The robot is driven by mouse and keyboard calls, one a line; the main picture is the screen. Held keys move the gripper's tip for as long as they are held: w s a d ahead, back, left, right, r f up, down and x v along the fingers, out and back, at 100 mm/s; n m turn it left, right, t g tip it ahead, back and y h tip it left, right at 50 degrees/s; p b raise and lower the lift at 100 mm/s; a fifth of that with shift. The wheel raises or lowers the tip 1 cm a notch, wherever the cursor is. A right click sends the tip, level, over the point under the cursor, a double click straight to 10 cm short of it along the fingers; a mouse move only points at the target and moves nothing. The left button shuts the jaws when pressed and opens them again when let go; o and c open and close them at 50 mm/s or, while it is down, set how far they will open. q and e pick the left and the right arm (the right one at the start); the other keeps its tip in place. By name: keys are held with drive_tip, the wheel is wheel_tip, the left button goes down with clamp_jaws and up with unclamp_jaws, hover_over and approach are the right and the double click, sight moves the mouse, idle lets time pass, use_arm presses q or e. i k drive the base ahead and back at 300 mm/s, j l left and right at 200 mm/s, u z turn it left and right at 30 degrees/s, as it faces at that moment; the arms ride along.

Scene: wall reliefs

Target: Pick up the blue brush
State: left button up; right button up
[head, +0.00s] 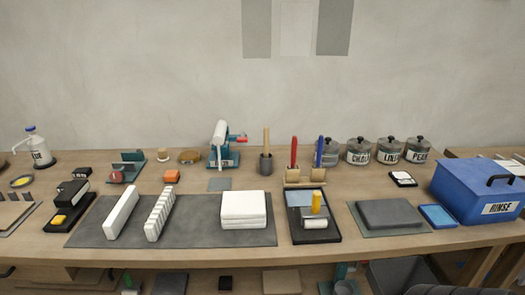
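The blue brush (319,152) stands upright toward the back of the workbench, right of centre in the head view. Its lower end meets a small tan wooden block or holder (318,176); I cannot tell exactly how it is held. A similar red brush (294,153) stands upright just to its left. Neither of my grippers shows in the head view.
A dark tray (330,232) with a yellow cylinder and a white roll lies in front of the brushes. Glass jars (358,152) stand close behind on the right. A blue box (470,198) sits at the far right. A grey mat (185,231) holds white blocks.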

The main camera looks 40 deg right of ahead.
sight(320, 142)
drive_tip(key=z, duration=1.35)
